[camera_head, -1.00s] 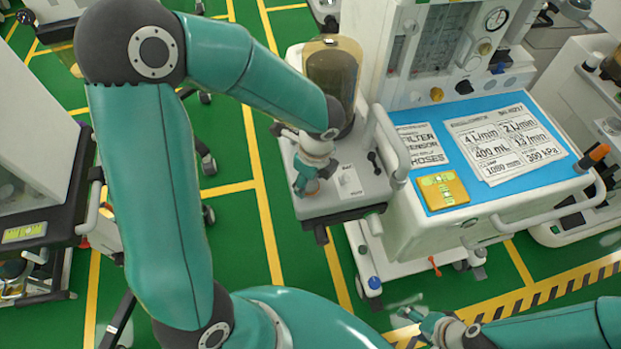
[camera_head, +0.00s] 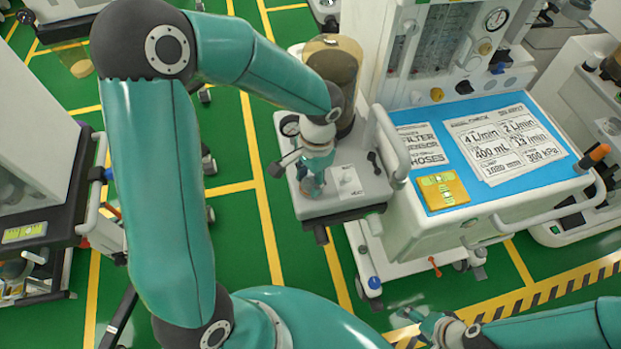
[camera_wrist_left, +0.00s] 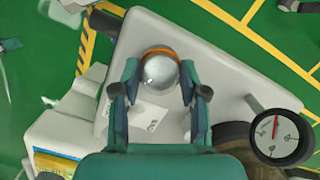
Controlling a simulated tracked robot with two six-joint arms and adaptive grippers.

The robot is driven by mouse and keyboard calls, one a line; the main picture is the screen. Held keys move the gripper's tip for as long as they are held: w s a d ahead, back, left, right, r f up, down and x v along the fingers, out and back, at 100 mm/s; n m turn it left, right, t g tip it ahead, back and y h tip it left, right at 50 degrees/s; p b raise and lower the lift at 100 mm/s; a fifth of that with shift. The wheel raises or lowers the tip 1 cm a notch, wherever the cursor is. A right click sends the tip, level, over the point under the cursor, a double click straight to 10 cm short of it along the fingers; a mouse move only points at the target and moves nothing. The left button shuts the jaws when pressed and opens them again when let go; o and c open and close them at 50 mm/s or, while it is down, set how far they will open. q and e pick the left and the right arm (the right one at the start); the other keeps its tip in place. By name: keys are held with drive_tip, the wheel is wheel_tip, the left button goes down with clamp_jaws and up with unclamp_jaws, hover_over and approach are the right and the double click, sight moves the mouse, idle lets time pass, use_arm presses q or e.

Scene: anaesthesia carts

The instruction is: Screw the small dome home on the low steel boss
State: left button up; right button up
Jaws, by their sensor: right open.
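The small dome (camera_wrist_left: 160,74) is a shiny silver cap with an orange-brown band at its far edge. In the left wrist view it sits between the two fingertips of my left gripper (camera_wrist_left: 159,78), which lie close against its sides. In the head view my left gripper (camera_head: 312,188) points down over the grey side shelf (camera_head: 345,205) and hides the dome. The low steel boss cannot be made out under the dome and fingers. My right gripper (camera_head: 418,320) is open and empty over the floor at the bottom, away from the shelf.
A brown-tinted canister (camera_head: 333,65) stands behind. A white label (camera_head: 346,181) lies beside the gripper. The cart's handle (camera_head: 390,140) rises to the right.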

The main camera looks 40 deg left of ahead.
use_arm(q)
drive_tip(key=c, duration=0.5)
drive_tip(key=o, duration=1.4)
wheel_tip(320, 180, up, 12)
drive_tip(key=w, duration=0.1)
drive_tip(key=shift+w+d+f, duration=0.15)
drive_tip(key=shift+w+d, duration=0.05)
drive_tip(key=shift+d, duration=0.1)
